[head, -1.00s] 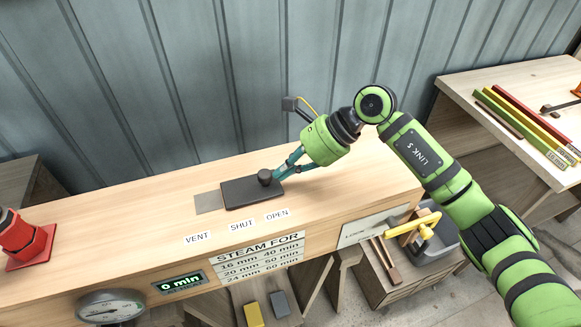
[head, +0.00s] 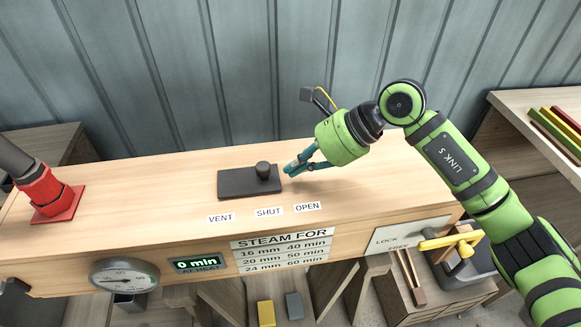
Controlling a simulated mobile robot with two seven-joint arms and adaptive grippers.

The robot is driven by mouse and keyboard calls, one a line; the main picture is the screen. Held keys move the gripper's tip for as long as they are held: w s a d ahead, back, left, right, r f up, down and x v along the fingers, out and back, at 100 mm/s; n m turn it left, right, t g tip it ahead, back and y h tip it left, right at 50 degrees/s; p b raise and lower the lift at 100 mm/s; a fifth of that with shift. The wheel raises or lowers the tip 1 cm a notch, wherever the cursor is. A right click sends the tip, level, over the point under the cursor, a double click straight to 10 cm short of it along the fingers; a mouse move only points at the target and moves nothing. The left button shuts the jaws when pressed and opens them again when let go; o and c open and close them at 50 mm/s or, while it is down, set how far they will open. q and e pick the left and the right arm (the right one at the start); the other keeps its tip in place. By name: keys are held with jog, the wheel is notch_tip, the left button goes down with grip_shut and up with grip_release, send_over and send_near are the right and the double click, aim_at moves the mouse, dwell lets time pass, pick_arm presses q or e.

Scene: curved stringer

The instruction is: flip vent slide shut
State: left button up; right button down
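The vent slide (head: 238,183) is a flat dark plate on top of the wooden box, with a round knob (head: 263,170) near its right end. The knob stands behind the SHUT label (head: 269,212), between the VENT label (head: 221,218) and the OPEN label (head: 307,206). No vent opening shows beside the plate. My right gripper (head: 291,169) is just right of the knob, with a small gap between them. Its teal fingertips come together and hold nothing. My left gripper is out of view.
A red pipe fitting (head: 58,203) stands at the box's left end. A dial gauge (head: 124,275) and a green timer display (head: 197,263) are on the front. A yellow lock handle (head: 450,241) is at the front right. The box top is clear around the slide.

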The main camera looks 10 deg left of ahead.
jog(key=d+r, duration=0.1)
jog(key=d, duration=0.1)
jog(key=d+r+b, duration=0.1)
jog(key=d, duration=0.1)
jog(key=d+r+b, duration=0.1)
jog(key=d, duration=0.1)
jog(key=shift+w+d+r, duration=0.15)
jog(key=shift+d, duration=0.05)
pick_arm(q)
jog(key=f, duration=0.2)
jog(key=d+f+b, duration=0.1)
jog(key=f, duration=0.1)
pick_arm(e)
jog(key=v, duration=0.4)
jog(key=shift+r, duration=0.5)
jog(key=shift+a, duration=0.15)
